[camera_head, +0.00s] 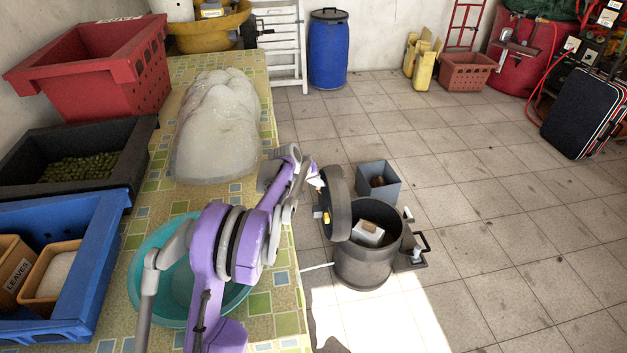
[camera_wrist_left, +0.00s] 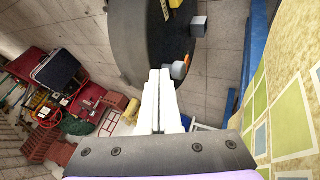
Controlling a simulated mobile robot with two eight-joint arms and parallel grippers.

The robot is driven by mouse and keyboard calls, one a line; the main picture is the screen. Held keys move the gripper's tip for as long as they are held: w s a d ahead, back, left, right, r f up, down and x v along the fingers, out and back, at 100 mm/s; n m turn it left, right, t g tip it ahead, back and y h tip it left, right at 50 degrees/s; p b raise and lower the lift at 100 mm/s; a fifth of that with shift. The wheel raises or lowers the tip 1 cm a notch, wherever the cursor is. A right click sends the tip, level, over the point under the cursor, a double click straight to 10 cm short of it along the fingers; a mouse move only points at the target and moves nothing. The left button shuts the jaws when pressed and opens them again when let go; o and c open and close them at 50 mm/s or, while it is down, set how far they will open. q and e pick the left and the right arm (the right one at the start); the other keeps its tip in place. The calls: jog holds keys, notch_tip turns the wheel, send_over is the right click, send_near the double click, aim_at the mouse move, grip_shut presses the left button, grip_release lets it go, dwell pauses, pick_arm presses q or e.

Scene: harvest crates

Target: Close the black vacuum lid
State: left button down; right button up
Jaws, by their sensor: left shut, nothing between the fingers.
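The black vacuum (camera_head: 365,265) stands on the tiled floor to the right of the table. Its round lid (camera_head: 340,203) is open, standing nearly upright at the left side of the rim. A light box (camera_head: 367,233) shows inside the open drum. My left gripper (camera_head: 318,183) is beside the lid's left face, close to its upper part; I cannot tell whether it touches. In the left wrist view its white fingers (camera_wrist_left: 160,75) are together and empty, with the dark lid (camera_wrist_left: 127,45) just beyond them. My right gripper is out of view.
The table (camera_head: 262,90) is at the left, with a teal basin (camera_head: 150,255), a cloudy wrapped bundle (camera_head: 215,125) and crates on it. A grey bin (camera_head: 379,180) stands behind the vacuum.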

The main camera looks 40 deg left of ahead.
aim_at(327, 188)
pick_arm(q)
jog(key=x, duration=0.3)
jog(key=shift+w+f, duration=0.15)
jog(key=shift+f, duration=0.05)
jog(key=shift+w, duration=0.1)
